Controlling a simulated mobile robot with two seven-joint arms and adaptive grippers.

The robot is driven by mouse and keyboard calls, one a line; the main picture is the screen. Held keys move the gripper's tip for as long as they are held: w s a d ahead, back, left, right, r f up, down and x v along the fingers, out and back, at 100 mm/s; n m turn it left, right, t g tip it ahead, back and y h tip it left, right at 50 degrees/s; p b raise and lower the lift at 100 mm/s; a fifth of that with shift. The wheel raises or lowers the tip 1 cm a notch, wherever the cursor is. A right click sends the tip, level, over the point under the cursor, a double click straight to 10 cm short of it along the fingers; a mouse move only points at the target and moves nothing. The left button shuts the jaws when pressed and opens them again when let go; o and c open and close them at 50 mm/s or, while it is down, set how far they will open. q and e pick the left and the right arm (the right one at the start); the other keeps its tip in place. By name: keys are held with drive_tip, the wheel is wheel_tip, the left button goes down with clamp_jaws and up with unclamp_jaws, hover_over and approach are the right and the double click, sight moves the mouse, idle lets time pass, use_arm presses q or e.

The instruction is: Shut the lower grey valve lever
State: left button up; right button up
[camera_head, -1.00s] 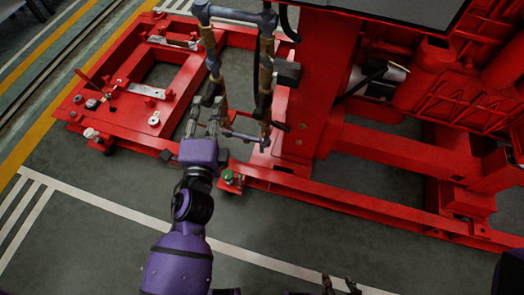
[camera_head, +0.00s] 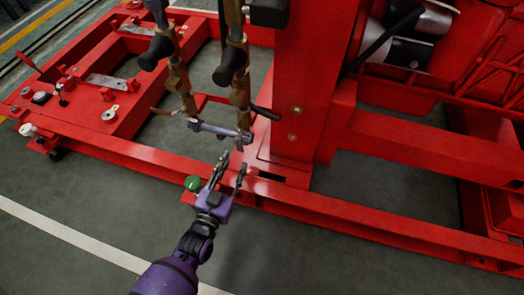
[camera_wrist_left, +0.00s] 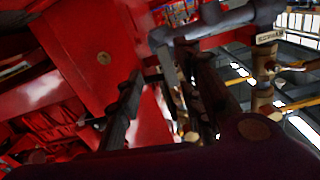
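My left gripper (camera_head: 231,168) is open and empty, in front of the lower end of the brass-coloured vertical pipes (camera_head: 238,85). Its fingers stand apart on both sides of the wrist view (camera_wrist_left: 165,95). A grey horizontal pipe (camera_head: 215,130) joins the pipes just beyond and above the fingertips; grey pipework also shows in the wrist view (camera_wrist_left: 222,25). A dark grey lever-like handle (camera_head: 264,112) sticks out right of the right pipe, beyond the gripper. I cannot tell for sure which part is the lower grey valve lever. My right gripper is out of view.
A thick red post (camera_head: 310,80) stands right of the pipes. The floor in front is clear.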

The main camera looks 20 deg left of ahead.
sight(239, 146)
use_arm(q)
drive_tip(key=shift+n+y, duration=0.3)
drive_tip(key=shift+n, duration=0.6)
drive_tip(key=w, duration=0.2)
drive_tip(key=w+b, duration=0.1)
drive_tip(key=w, duration=0.1)
drive_tip(key=w+r+b, duration=0.1)
drive_tip(key=w, duration=0.1)
drive_tip(key=shift+w+a, duration=0.2)
drive_tip(key=shift+w, duration=0.05)
drive_tip(key=shift+w+b, duration=0.4)
drive_tip(key=shift+w, duration=0.15)
clamp_jaws()
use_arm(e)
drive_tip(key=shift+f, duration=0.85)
